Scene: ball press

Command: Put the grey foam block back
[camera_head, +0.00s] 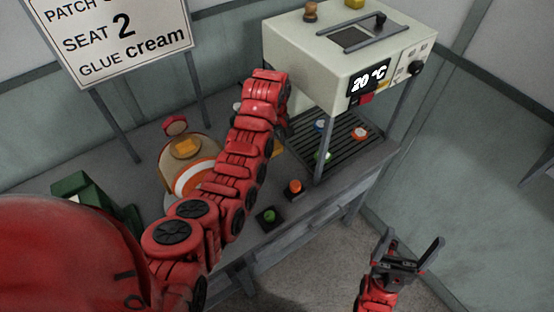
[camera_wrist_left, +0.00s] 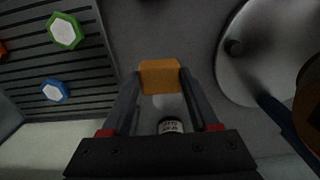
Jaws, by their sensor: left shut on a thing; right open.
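My left gripper (camera_wrist_left: 160,70) is shut on an orange-yellow block (camera_wrist_left: 160,78), which sits between its fingertips in the left wrist view. In the head view that gripper is mostly hidden behind my red left arm, beside the press; a bit of yellow (camera_head: 277,146) shows near it. I cannot pick out a grey foam block in either view. My right gripper (camera_head: 404,256) is open and empty at the lower right, over the floor and away from the table.
The press (camera_head: 345,50) shows 20 °C above a slatted bed (camera_head: 338,131) with several coloured hexagonal pieces. A red-orange button (camera_head: 295,186) and a green button (camera_head: 269,215) stand at the table's front. A dark green box (camera_head: 78,188) is at left.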

